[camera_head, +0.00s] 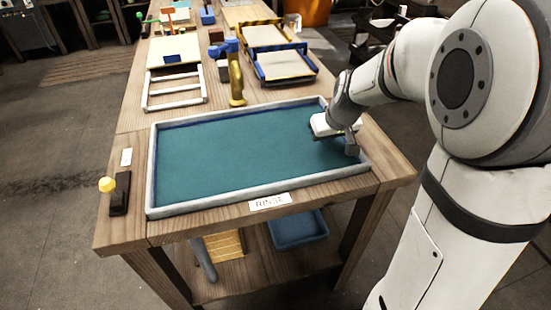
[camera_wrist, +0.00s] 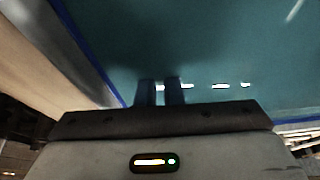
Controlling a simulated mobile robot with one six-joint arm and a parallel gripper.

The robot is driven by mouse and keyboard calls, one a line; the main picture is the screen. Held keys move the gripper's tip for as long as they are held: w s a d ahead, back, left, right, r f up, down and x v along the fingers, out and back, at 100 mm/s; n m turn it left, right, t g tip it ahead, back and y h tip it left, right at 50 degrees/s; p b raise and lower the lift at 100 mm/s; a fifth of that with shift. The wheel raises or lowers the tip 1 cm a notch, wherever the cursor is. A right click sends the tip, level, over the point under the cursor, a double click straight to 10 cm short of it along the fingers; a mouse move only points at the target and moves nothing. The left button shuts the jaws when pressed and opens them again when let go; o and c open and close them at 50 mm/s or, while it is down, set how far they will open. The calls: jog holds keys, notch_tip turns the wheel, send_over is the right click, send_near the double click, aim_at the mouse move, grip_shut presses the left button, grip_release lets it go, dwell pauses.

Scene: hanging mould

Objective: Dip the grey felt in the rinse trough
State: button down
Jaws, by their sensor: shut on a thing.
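The rinse trough (camera_head: 156,168) is a wide grey-rimmed tray filled with teal water, at the near end of the wooden table, with a "RINSE" label (camera_head: 270,202) on its front. My gripper (camera_head: 350,150) is low at the trough's right end, over or in the water. In the wrist view, its two dark fingers (camera_wrist: 160,95) point down at the teal surface beside the blue inner wall. The fingers are shut on the grey felt, but the felt itself is hardly visible; the gripper body and water hide it.
A white frame (camera_head: 176,103) and yellow-blue framed trays (camera_head: 285,66) stand behind the trough. A yellow and blue tool (camera_head: 236,80) stands between them. A yellow-knobbed lever (camera_head: 119,195) is at the left front. A blue tub (camera_head: 297,230) is on the shelf below.

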jog(key=shift+s+a, duration=0.2)
jog(key=shift+a, duration=0.4)
jog(key=shift+d, duration=0.15)
jog(key=shift+w+d+b, duration=0.2)
jog(key=shift+w+d, duration=0.05)
jog(key=shift+d, duration=0.4)
jog(key=shift+w+d+b, duration=0.15)
jog(key=shift+w+d, duration=0.05)
jog(key=shift+d, duration=0.45)
jog(key=shift+a, duration=0.1)
jog(key=shift+s+a, duration=0.25)
jog(key=shift+a, duration=0.45)
jog(key=shift+s+a, duration=0.2)
jog(key=shift+a, duration=0.45)
jog(key=shift+r+p, duration=0.15)
jog(key=shift+p, duration=0.25)
